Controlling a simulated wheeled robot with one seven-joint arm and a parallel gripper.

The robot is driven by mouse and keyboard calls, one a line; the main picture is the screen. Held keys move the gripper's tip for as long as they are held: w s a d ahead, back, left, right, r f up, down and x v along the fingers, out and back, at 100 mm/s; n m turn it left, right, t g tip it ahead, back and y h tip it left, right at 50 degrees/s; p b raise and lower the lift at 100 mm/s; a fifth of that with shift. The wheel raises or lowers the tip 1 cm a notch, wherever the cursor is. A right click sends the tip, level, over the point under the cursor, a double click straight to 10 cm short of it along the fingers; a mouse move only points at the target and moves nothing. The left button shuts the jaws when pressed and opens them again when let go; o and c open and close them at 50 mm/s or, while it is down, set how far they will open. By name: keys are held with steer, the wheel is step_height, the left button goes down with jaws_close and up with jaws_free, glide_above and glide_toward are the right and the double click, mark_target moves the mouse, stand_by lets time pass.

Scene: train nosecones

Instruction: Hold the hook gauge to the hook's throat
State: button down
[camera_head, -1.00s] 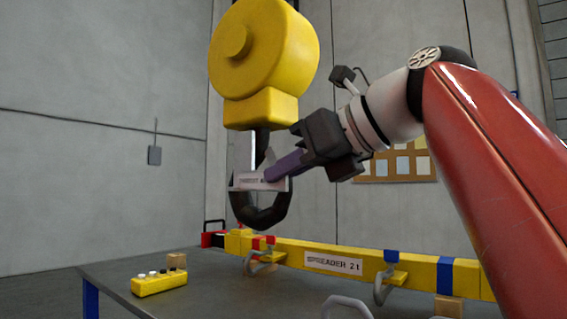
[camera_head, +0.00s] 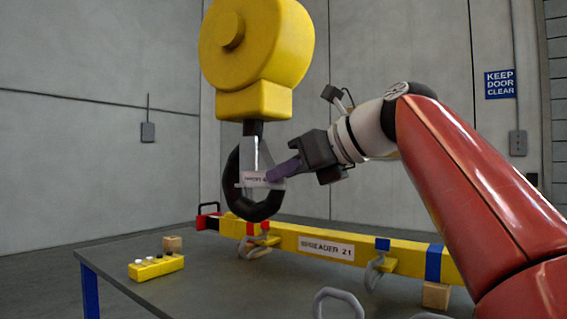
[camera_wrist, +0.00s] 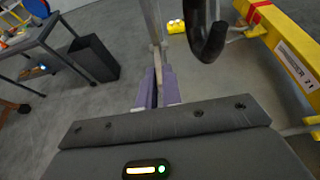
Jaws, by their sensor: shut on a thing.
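The black hook (camera_head: 262,209) hangs below a yellow hoist block (camera_head: 258,100). It also shows in the wrist view (camera_wrist: 207,40), at the top right of the gripper. My gripper (camera_head: 272,175) is shut on the hook gauge (camera_head: 249,181), a thin pale plate with a printed label. In the head view the gauge overlaps the hook's opening and hides part of it. In the wrist view the gauge (camera_wrist: 152,25) is nearly edge-on between the purple fingers, left of the hook with a gap showing. I cannot tell whether they touch elsewhere.
A yellow spreader beam (camera_head: 390,262) lies on blocks on the grey table (camera_head: 215,285) below. A yellow button box (camera_head: 156,266) and a small wooden block (camera_head: 172,243) stand at the table's left. A dark bin (camera_wrist: 93,58) stands on the floor.

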steer(key=shift+w+d, duration=0.15)
steer(key=shift+w, duration=0.95)
steer(key=shift+w+d, duration=0.15)
steer(key=shift+w, duration=0.95)
steer(key=v, duration=1.2)
stand_by(0.4)
stand_by(0.5)
